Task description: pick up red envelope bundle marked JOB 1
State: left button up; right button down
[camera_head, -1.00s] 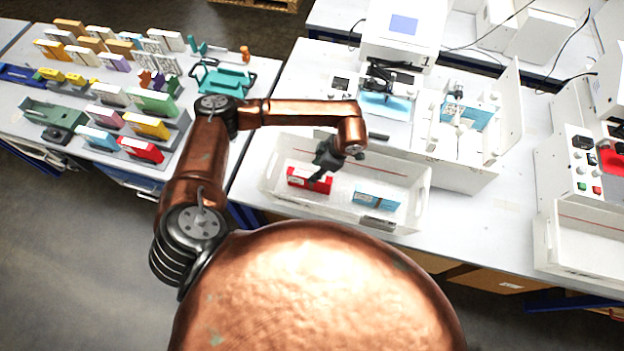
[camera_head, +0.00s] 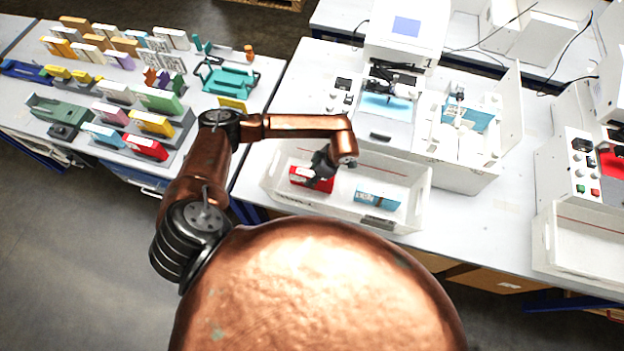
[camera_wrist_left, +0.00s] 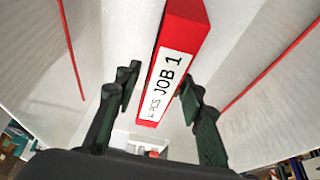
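The red envelope bundle (camera_head: 300,176) lies in the white tray (camera_head: 276,168) on the middle table. In the left wrist view the bundle (camera_wrist_left: 188,30) shows a white label reading JOB 1. My left gripper (camera_head: 320,176) is over the bundle's right part in the head view and hides some of it. In the wrist view my left gripper (camera_wrist_left: 160,82) is open, with the bundle between the lines of its two fingers. Whether the fingers touch it I cannot tell. My right gripper is not in view.
A blue bundle (camera_head: 377,197) lies to the right in the same tray. A white machine with a screen (camera_head: 402,32) and a white open box (camera_head: 470,160) stand behind. The left table holds several coloured bundles, including another red one (camera_head: 145,147). The tray's walls surround the gripper.

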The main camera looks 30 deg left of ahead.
pick_arm(q)
grip_shut()
jog(key=shift+r, duration=0.1)
dwell(0.3)
